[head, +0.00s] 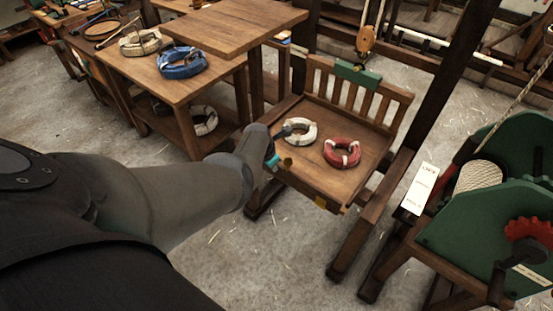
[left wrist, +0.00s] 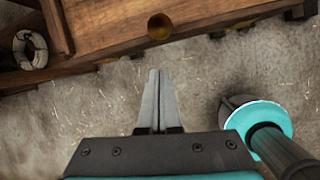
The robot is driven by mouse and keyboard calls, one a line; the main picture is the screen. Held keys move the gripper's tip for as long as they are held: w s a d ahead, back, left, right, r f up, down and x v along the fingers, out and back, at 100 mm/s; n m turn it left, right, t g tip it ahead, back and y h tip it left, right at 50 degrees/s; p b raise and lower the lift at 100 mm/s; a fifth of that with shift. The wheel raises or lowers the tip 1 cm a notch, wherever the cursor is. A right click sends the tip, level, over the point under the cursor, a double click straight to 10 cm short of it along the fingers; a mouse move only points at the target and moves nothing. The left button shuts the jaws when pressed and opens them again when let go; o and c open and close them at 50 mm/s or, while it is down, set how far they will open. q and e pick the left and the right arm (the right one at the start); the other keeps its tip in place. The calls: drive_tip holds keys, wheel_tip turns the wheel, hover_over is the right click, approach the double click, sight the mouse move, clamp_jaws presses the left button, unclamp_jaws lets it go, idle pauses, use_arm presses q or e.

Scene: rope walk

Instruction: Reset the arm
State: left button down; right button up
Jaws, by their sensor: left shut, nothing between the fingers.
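My left arm (head: 200,195) comes in from the left in the head view and reaches to the near left corner of a low wooden seat-like stand (head: 373,140) with a slatted back. My left gripper (left wrist: 158,72) is shut and empty. In the left wrist view its fingertips point at the stand's wooden edge, below a round brass-coloured knob (left wrist: 160,26), and bare floor shows around the fingers. My right gripper is in neither view.
A white rope coil (head: 309,138) and a red coil (head: 342,162) lie on the stand. A blue coil (head: 182,70) lies on a wooden table (head: 203,88) at the back left. A green machine (head: 470,235) stands at the right. The floor (head: 270,250) before the stand is clear.

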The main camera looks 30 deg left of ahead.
use_arm(q)
drive_tip(key=w+r, duration=0.5)
drive_tip(key=r, duration=0.2)
drive_tip(key=shift+d+r, duration=0.2)
drive_tip(key=shift+d, duration=0.15)
